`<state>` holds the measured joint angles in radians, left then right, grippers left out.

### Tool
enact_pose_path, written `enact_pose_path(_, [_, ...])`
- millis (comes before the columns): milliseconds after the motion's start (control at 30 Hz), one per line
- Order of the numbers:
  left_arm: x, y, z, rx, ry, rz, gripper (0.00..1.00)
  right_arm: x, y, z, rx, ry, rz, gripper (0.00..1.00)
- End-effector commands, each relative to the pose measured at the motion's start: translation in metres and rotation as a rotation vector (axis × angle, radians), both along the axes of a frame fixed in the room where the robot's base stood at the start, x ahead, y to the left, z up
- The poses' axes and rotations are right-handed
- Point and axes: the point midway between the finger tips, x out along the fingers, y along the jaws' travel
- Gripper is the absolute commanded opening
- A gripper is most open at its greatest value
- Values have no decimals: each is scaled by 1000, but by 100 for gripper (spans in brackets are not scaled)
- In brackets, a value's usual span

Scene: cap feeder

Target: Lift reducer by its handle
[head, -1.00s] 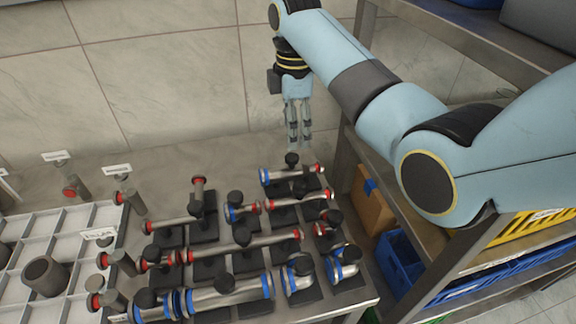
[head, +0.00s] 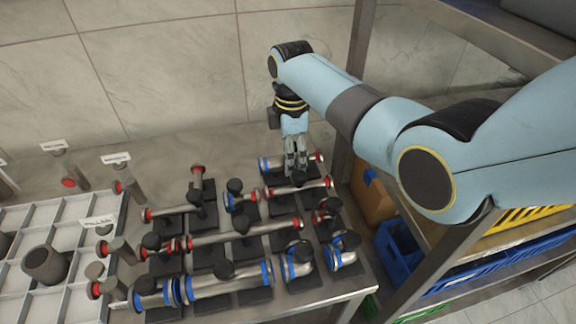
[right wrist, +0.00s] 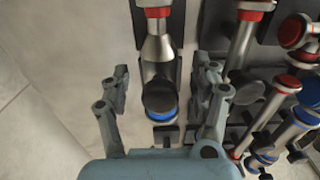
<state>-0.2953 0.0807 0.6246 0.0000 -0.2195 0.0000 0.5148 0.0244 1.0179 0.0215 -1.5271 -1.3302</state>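The reducer (head: 275,164) is a short grey metal piece with a blue ring at one end and a red ring at the other. It lies on a black stand in the back row at the right of the table. In the right wrist view the reducer (right wrist: 157,48) narrows toward its red end, and its round black handle (right wrist: 160,96) shows near the blue end. My right gripper (head: 296,165) points down over it and hides the handle in the head view. In the right wrist view its fingers (right wrist: 162,72) are apart, one on each side of the reducer. My left gripper is not in view.
Several other capped pipes with black handles, such as a long pipe (head: 240,239), stand close in front. A white compartment tray (head: 60,219) is at the left. A metal shelf with a blue crate (head: 398,262) is at the right.

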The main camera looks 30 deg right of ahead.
Motion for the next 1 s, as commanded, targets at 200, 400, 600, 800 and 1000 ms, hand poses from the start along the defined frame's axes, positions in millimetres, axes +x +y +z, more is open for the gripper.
enact_pose_path(200, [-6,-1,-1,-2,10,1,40,0,0,0,0,0,0,36])
enact_pose_path(400, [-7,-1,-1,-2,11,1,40,0,0,0,0,0,0,10])
enact_pose_path(600, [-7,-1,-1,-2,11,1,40,0,0,0,0,0,0,0])
enact_pose_path(800, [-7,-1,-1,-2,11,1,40,0,0,1,0,-1,0,0])
enact_pose_path(1000, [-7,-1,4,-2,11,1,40,1,0,25,0,-4,0,0])
